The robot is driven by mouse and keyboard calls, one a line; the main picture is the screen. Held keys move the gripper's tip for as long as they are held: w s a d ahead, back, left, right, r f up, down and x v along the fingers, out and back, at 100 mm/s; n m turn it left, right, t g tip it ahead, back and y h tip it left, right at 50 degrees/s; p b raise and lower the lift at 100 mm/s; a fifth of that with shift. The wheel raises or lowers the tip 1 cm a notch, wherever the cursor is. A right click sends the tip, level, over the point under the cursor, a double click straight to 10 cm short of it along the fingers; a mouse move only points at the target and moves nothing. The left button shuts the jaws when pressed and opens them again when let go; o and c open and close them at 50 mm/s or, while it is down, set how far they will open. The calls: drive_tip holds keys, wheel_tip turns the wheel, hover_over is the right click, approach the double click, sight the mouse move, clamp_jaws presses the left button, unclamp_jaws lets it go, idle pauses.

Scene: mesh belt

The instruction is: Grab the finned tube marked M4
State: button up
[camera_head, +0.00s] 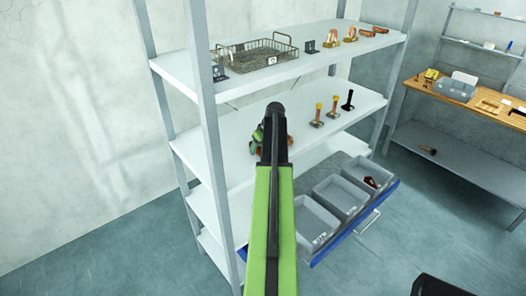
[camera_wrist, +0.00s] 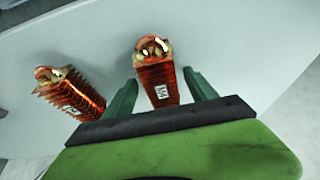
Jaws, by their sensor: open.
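In the wrist view a copper-orange finned tube (camera_wrist: 158,78) with a white label lies between the two green fingers of my gripper (camera_wrist: 160,80). Its label has dark marks that look like M4, small and turned. The gripper is open, and the fingers stand on either side of the tube without a clear grip.
The tubes are on the middle shelf (camera_head: 228,150) of a metal rack. Several upright parts (camera_head: 318,115) stand to the right on that shelf. A wire basket (camera_head: 255,56) sits on the shelf above. Grey bins (camera_head: 341,196) are below right. A rack post (camera_head: 209,130) stands left of my arm.

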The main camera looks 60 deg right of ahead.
drive_tip(key=shift+f+b, duration=0.25)
drive_tip(key=shift+b, duration=0.05)
drive_tip(key=shift+c, duration=0.4)
clamp_jaws()
idle(0.3)
